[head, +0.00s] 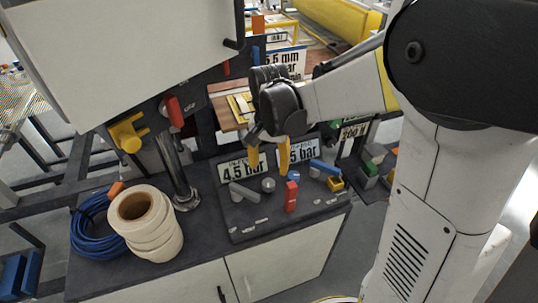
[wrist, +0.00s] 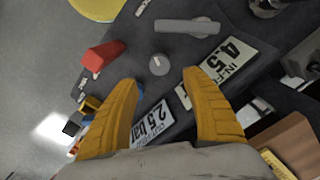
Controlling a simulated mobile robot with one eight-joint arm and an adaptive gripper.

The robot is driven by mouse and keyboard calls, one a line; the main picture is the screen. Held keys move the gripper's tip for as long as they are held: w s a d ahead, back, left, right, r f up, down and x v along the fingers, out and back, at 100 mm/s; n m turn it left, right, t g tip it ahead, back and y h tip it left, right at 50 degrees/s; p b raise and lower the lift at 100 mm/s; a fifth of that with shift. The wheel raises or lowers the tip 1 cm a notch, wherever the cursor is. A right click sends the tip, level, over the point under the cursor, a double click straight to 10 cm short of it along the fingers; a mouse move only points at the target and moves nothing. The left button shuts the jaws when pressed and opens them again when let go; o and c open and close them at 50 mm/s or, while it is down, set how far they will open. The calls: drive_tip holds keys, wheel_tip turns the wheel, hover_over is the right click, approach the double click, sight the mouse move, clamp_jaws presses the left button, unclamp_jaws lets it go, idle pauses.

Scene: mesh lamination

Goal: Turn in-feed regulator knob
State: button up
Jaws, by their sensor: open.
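A small grey round knob (head: 268,184) stands on the dark sloped panel, near the right end of the 4.5 bar sign (head: 231,172). In the wrist view the knob (wrist: 158,64) lies just beyond the fingertips, roughly midway between them. The sign's partly visible lettering there begins "IN-F" (wrist: 228,65). My gripper (head: 269,168) points down over the panel with its yellow fingers spread. In the wrist view my gripper (wrist: 160,79) is open with nothing between the fingers. The knob looks untouched; the height gap is hard to judge.
A grey lever (head: 244,193) lies left of the knob, a red block (head: 291,196) and a blue knob (head: 295,176) right. The second sign (head: 299,151), a blue lever (head: 325,168) and a yellow block (head: 336,184) are close. White rolls (head: 160,240) stand left.

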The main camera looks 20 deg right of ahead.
sight(269, 182)
drive_tip(key=shift+r, duration=2.35)
drive_tip(key=s+r+n+t, duration=0.5)
drive_tip(key=s+n+t, duration=0.2)
drive_tip(key=s, duration=0.6)
drive_tip(key=shift+a, duration=0.2)
idle(0.8)
